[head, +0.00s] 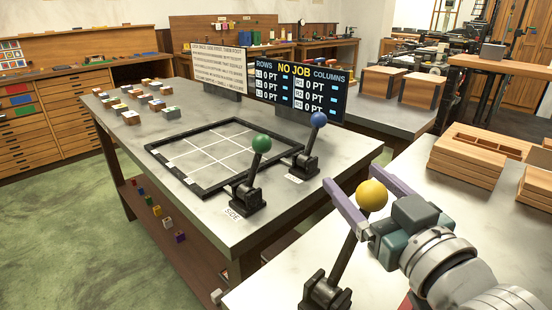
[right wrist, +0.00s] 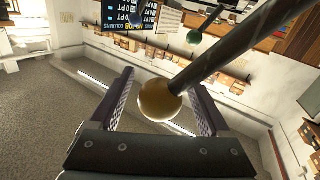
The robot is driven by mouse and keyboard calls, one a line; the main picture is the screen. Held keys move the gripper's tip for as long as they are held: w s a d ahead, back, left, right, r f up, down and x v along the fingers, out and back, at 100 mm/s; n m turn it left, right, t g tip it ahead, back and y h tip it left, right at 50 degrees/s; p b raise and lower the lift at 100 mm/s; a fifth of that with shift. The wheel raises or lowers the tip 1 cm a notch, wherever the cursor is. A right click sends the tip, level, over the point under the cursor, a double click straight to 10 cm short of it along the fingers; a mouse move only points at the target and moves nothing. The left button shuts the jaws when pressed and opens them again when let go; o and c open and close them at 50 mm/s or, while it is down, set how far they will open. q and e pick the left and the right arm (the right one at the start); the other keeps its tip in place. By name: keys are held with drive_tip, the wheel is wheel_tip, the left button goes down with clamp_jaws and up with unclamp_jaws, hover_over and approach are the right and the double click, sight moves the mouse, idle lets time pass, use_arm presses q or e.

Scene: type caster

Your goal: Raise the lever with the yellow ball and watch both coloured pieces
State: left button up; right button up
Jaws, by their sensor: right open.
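The yellow ball (head: 372,194) tops a dark lever (head: 342,262) on a black base at the front of the right table. The lever leans a little to the right. My right gripper (head: 346,177) is open, with its purple fingers either side of the ball. In the right wrist view the ball (right wrist: 160,100) sits between the two fingers, with the rod running up right; contact is unclear. Which coloured pieces the task means is unclear. A green-ball lever (head: 261,143) and a blue-ball lever (head: 318,120) stand by the grid frame. My left gripper is out of view.
A black frame with a white grid (head: 205,165) lies on the middle table. Small coloured-top blocks (head: 131,118) stand in rows at its far left. A scoreboard (head: 298,88) reads "NO JOB". Wooden trays (head: 470,155) lie on the right table.

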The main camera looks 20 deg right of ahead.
drive_tip(key=shift+w, duration=0.1)
clamp_jaws()
idle(0.7)
idle(0.3)
